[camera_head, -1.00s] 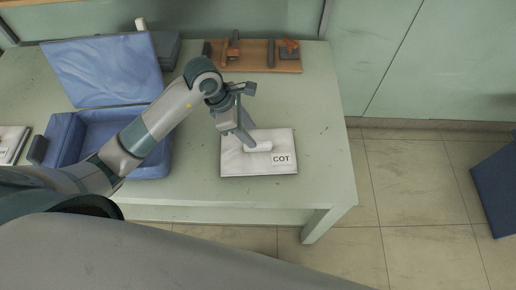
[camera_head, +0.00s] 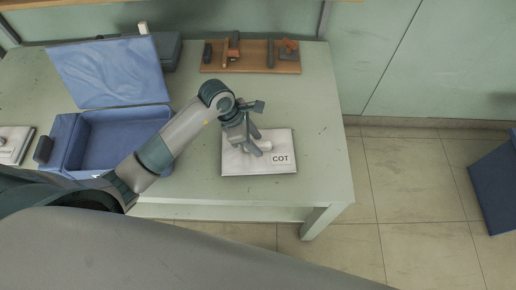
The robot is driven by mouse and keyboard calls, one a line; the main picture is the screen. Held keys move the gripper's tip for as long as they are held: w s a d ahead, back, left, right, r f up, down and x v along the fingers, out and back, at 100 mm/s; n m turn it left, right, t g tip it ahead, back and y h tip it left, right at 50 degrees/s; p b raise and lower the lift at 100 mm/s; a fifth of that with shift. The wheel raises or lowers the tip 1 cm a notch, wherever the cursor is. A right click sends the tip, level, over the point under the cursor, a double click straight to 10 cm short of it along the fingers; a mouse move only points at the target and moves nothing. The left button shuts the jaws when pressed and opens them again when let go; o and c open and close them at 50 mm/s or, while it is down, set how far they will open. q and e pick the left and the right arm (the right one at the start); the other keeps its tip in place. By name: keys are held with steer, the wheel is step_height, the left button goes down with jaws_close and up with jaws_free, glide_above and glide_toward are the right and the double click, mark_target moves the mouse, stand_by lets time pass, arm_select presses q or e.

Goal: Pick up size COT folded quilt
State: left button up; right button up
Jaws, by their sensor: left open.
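The white folded quilt (camera_head: 240,165) with a label reading COT lies flat on the pale green table (camera_head: 320,180), near its right end. A short white roll-shaped piece (camera_head: 265,146) sits on its top. My left gripper (camera_head: 256,147) is open and points down over the quilt, its fingers close to this white piece. I cannot tell whether the fingers touch it. My left arm comes in from the left and hides a little of the quilt's upper left part. My right gripper is not in view.
A blue open case (camera_head: 68,142) with its lid up stands left of the quilt. Another white folded item (camera_head: 12,146) lies at the left edge. A wooden board with tools (camera_head: 215,68) lies at the back. The table's right end is clear. A blue object (camera_head: 497,185) stands at the far right.

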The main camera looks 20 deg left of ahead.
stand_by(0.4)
arm_select(q)
jaws_close()
steer(key=shift+r, duration=0.1)
steer(key=shift+w+r+b, duration=0.1)
steer(key=shift+r+b, duration=0.4)
steer(key=shift+r, duration=0.1)
step_height(320, 180, up, 2)
steer(key=shift+r+b, duration=0.15)
steer(key=shift+b, duration=0.45)
steer(key=s+d+r+b, duration=0.3)
steer(key=s+d+r, duration=0.4)
steer(key=s, duration=0.2)
steer(key=shift+s+r, duration=0.15)
steer(key=shift+s, duration=0.05)
